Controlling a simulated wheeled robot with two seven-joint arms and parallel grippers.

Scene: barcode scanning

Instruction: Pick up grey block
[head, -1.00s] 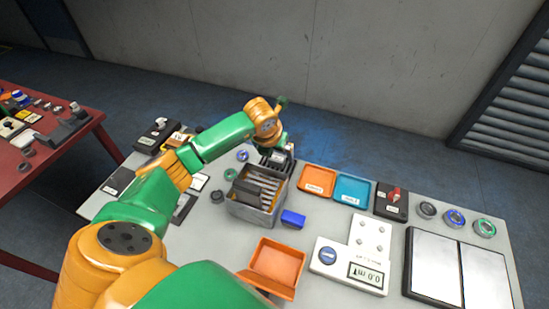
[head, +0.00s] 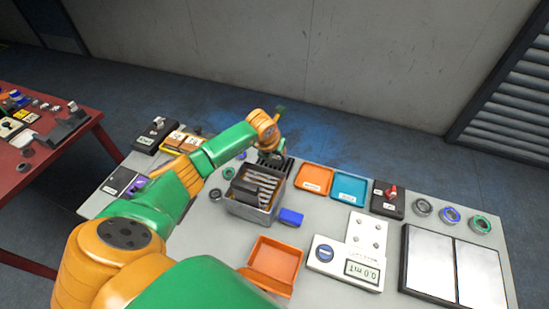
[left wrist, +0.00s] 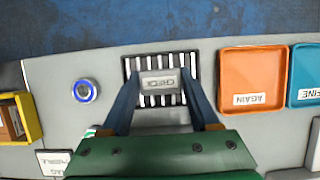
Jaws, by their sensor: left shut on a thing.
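The grey block (left wrist: 160,84), with an upside-down label on it, is between the two fingers of my left gripper (left wrist: 161,82) in the left wrist view. My left gripper is shut on the block. Behind the block lies a black-and-white striped piece (left wrist: 145,66) at the far table edge. I cannot tell whether the block still touches it. In the head view my left gripper (head: 271,152) is at the far edge, behind the grey bin, and the block is too small and hidden to make out. My right gripper is not in view.
A grey bin (head: 250,209) holding several flat pieces stands in front of my left gripper. An orange tray (head: 314,179) and a blue tray (head: 349,187) lie to the right. A blue block (head: 290,217) and an orange box (head: 273,262) are nearer. A blue ring (left wrist: 85,90) lies to the left.

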